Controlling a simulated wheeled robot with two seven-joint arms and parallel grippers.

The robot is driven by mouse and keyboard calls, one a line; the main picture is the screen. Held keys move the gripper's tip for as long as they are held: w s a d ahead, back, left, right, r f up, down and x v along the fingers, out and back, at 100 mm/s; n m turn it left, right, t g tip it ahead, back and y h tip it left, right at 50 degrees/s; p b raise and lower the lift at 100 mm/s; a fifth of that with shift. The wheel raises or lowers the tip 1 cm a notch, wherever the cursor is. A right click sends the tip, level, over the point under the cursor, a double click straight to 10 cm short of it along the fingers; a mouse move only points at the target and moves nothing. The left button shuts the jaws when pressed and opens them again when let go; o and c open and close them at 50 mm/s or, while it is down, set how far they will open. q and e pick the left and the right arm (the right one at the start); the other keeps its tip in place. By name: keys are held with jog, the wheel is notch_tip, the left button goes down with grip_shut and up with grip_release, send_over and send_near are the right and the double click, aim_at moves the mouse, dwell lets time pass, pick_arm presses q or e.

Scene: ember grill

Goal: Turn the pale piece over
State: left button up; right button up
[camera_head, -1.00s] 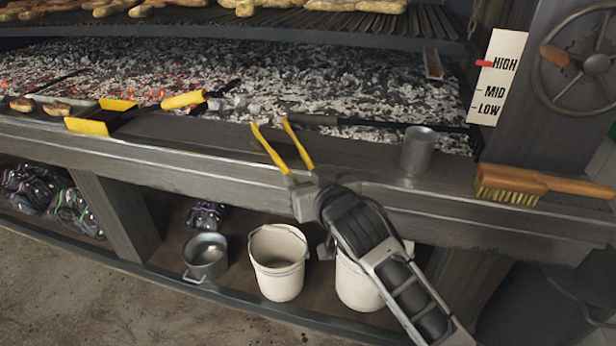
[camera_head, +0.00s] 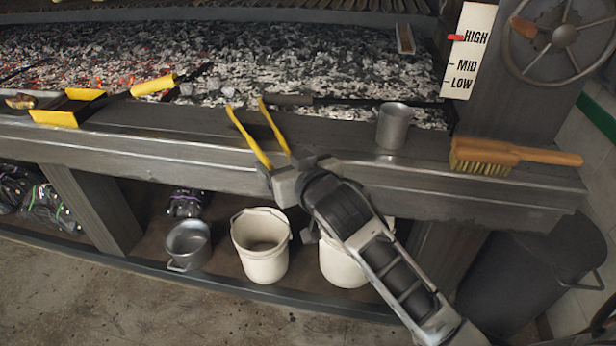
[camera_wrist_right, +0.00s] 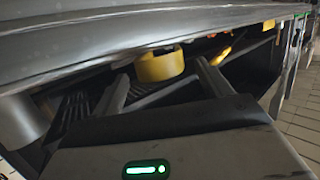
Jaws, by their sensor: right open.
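I cannot make out a clearly pale piece in the head view now. A browned piece of food (camera_head: 22,101) lies at the far left edge, beside the coals. My right gripper (camera_head: 246,103) has two yellow fingers spread apart with nothing between them. It is over the steel front ledge (camera_head: 330,140), near the edge of the coal bed. My left gripper is not in view. In the right wrist view a yellow object (camera_wrist_right: 160,65) shows beyond the dark bars, partly hidden.
A metal cup (camera_head: 393,126) and a brush (camera_head: 510,156) stand on the ledge to the right. A yellow-handled tool (camera_head: 155,85) and a yellow-ended holder (camera_head: 55,117) are at the left. White buckets (camera_head: 262,262) and a pot (camera_head: 187,248) sit on the lower shelf.

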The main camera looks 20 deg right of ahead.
jog(key=a+p+v, duration=0.1)
jog(key=p+v, duration=0.1)
jog(key=v, duration=1.2)
jog(key=shift+s+d, duration=0.3)
jog(key=shift+d, duration=0.2)
jog(key=shift+r, duration=0.1)
jog(key=shift+c, duration=0.4)
